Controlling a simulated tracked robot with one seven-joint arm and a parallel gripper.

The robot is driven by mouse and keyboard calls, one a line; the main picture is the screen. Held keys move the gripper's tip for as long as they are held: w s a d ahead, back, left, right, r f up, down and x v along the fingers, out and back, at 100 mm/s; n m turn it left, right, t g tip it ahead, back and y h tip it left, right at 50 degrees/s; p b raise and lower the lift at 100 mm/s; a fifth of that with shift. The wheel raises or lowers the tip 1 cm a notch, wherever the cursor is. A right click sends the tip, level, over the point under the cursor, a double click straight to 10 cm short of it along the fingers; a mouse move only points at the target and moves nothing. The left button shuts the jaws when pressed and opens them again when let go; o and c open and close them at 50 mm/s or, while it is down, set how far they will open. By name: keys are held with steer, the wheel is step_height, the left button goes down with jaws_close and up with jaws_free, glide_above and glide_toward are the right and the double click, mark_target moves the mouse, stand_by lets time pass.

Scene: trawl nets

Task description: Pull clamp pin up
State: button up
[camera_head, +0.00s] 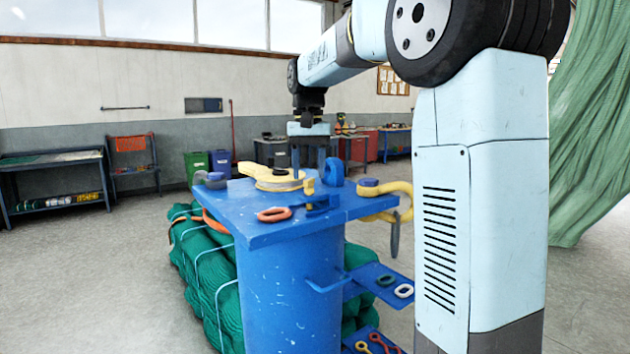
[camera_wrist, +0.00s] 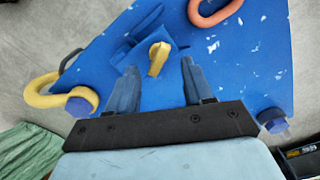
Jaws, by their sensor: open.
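The yellow clamp pin (camera_head: 309,187) stands up from a blue clamp (camera_head: 321,204) on the blue bench top. In the wrist view the pin (camera_wrist: 158,58) lies between and slightly beyond the fingertips, with the blue clamp (camera_wrist: 128,50) behind and left of it. My gripper (camera_head: 308,170) points down above the bench top. Its two blue-grey fingers are open and empty. In the wrist view my gripper (camera_wrist: 158,74) has a finger on either side of the pin, and I see no contact. How far the fingertips are above the pin is hard to tell.
Green bundled netting (camera_head: 205,268) lies behind the blue column.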

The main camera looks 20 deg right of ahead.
mark_target(308, 180)
steer(key=shift+f, duration=1.65)
steer(key=shift+a, duration=0.1)
jaws_close()
